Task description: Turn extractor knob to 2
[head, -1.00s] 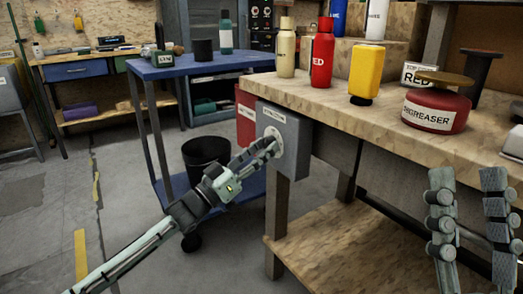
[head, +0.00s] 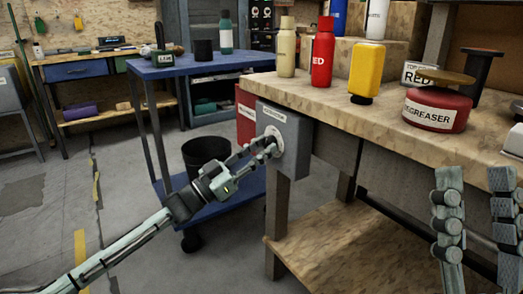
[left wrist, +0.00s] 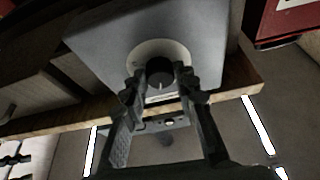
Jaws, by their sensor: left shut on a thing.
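The extractor box (head: 293,135) is a grey box on the front left end of the workbench. A round pale dial plate (head: 279,138) is on its face. In the left wrist view, the dark knob (left wrist: 160,72) stands on that plate (left wrist: 146,50), with a white mark on it; the dial numbers are not readable. My left gripper (head: 268,148) is at the dial in the head view. In the left wrist view, its fingertips (left wrist: 160,80) are shut around the knob, one on each side. My right gripper (head: 475,175) is at the right edge, fingers apart, empty.
A red box (head: 246,115) is beside the extractor box. The workbench top (head: 330,95) holds several bottles and a red degreaser tin (head: 437,110). A blue cart (head: 205,65) and a black bin (head: 205,155) stand behind my left arm. Floor at left is clear.

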